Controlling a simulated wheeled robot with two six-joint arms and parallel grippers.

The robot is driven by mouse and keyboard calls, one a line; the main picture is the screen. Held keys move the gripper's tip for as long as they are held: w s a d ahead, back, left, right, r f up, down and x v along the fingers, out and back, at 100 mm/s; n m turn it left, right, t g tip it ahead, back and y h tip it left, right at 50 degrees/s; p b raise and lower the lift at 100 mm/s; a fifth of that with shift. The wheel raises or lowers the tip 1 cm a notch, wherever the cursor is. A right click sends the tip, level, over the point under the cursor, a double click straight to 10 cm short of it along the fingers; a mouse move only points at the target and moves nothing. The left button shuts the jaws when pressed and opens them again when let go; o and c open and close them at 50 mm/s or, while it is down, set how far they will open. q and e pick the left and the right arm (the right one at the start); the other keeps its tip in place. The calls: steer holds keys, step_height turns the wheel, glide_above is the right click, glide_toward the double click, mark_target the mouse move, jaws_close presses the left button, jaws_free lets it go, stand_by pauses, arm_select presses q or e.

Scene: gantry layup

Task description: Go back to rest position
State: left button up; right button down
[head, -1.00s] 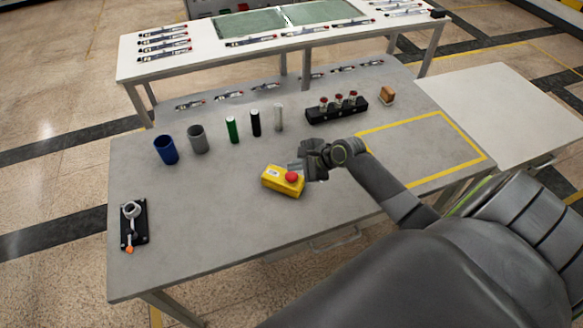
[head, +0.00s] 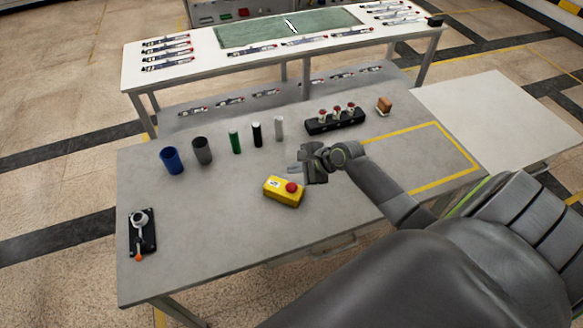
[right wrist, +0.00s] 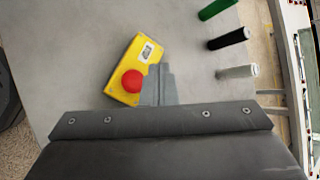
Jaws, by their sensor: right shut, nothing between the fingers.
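My right gripper (head: 294,169) is above the grey table (head: 210,230), just behind the yellow box with a red button (head: 284,191). Its fingers are shut and hold nothing. In the right wrist view the closed fingers (right wrist: 158,84) show beside the red button of the yellow box (right wrist: 134,72), apparently above the table and not holding the box. My left gripper is not in view.
On the table stand a blue cup (head: 171,160), a grey cup (head: 202,150), green (head: 235,142), black (head: 257,134) and white (head: 279,128) cylinders, a black rack (head: 335,121), a brown block (head: 384,105) and a lever device (head: 142,231). The front middle is clear.

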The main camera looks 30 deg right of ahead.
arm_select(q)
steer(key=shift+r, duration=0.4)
arm_select(e)
steer(key=shift+r, duration=0.25)
